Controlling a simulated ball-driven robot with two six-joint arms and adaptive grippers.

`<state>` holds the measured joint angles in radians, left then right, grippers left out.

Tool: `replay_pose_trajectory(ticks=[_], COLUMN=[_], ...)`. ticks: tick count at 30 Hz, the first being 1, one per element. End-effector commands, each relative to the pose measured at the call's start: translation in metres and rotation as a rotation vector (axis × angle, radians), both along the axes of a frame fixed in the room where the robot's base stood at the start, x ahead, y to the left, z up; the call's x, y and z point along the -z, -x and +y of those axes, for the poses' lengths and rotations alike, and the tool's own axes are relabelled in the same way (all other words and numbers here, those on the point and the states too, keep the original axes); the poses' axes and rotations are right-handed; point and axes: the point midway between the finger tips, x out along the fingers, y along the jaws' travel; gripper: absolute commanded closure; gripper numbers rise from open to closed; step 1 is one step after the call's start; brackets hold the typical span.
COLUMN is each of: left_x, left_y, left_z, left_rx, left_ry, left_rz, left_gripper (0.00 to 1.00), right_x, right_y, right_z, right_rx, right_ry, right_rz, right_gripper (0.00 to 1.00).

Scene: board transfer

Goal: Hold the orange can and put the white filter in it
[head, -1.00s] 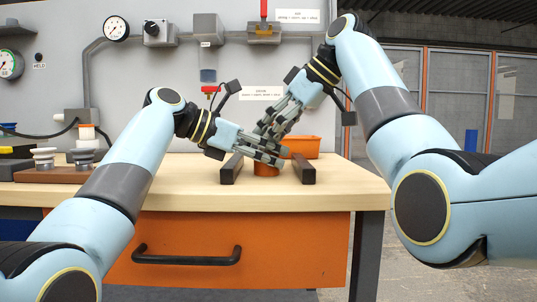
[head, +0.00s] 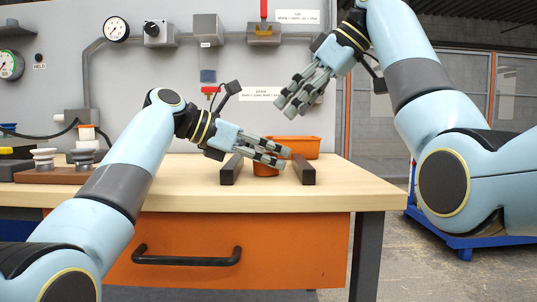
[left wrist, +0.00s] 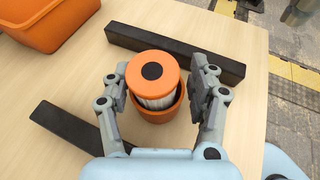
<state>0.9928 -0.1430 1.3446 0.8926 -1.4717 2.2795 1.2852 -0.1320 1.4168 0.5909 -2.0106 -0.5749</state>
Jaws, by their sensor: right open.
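The orange can (left wrist: 160,117) stands on the table, and a little of it shows in the head view (head: 266,171). The white filter (left wrist: 155,102) has an orange cap with a black centre. It sits in the can's mouth, its cap and upper white part above the rim; how deep it reaches is hidden. My left gripper (head: 284,158) has a finger close against each side of the can and appears shut on it. My right gripper (head: 285,106) is open and empty, raised above the can and apart from it.
Dark bars lie on either side of the can, one at the left (head: 231,169) and one at the right (head: 303,169). An orange bin (head: 305,146) stands behind. A brown block with metal knobs (head: 58,174) is at the far left. The table front is clear.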

Motion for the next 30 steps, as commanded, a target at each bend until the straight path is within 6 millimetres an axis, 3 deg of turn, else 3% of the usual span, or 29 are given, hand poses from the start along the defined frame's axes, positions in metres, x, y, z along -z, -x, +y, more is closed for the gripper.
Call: replay_pose_trajectory(ticks=[13,24,30], left_x=[-0.003,-0.032,-0.043], left_y=[0.002,0.029,0.039], left_z=[0.009,0.075,0.098], left_rx=[-0.001,-0.003,-0.001], left_ry=[-0.002,-0.004,-0.001], left_rz=[-0.001,-0.001,0.000], left_gripper=[0.30,0.30,0.30], right_x=[0.000,0.000,0.000], right_y=[0.000,0.000,0.000], right_z=[0.000,0.000,0.000], right_rx=[0.000,0.000,0.000], right_ry=[0.000,0.000,0.000], right_rz=[0.000,0.000,0.000], right_gripper=[0.34,0.34,0.34])
